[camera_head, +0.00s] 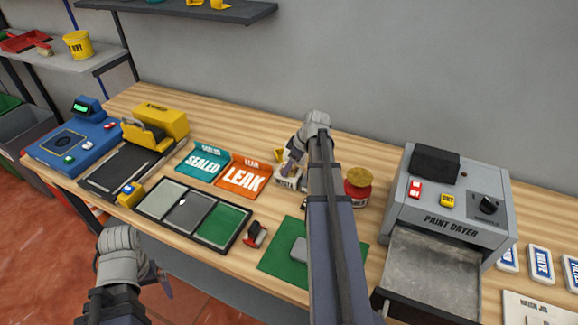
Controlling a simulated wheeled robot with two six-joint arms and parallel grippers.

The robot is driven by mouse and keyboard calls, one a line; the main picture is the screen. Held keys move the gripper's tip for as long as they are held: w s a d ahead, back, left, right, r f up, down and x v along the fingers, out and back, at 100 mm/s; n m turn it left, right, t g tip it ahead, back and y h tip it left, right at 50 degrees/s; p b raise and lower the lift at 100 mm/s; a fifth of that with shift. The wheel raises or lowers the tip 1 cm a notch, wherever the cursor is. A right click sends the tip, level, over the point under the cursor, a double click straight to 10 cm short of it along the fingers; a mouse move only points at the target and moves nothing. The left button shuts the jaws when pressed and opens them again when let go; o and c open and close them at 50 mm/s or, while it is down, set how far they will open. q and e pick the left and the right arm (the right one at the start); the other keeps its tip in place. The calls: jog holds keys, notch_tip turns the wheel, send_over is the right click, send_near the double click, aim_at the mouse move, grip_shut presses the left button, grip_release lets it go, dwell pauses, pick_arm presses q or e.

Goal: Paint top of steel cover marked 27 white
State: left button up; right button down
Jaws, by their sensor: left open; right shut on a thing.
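A small grey plate (299,247), perhaps the steel cover, lies on the green mat (278,263). My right arm hides part of both, and I can read no number on the plate. My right gripper (288,166) is over a small white labelled container (286,182) behind the mat. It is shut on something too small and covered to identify.
The paint dryer (450,228) stands at the right with its grey tray toward me. A three-part tray (191,212), SEALED (203,162) and LEAK (243,177) mats, a yellow-topped machine (157,127) and a blue device (73,144) fill the left. A red-and-black tool (256,235) lies left of the green mat.

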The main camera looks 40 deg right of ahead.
jog(key=shift+r, duration=0.1)
dwell(0.4)
notch_tip(320, 180, up, 7)
jog(key=p, duration=0.7)
jog(key=shift+f, duration=0.25)
dwell(0.4)
notch_tip(320, 180, down, 6)
jog(key=b, duration=0.6)
jog(key=shift+r, duration=0.1)
jog(key=shift+f+b, duration=0.45)
jog(key=shift+b, duration=0.05)
dwell(0.9)
dwell(0.3)
jog(key=shift+c, duration=1.3)
grip_release()
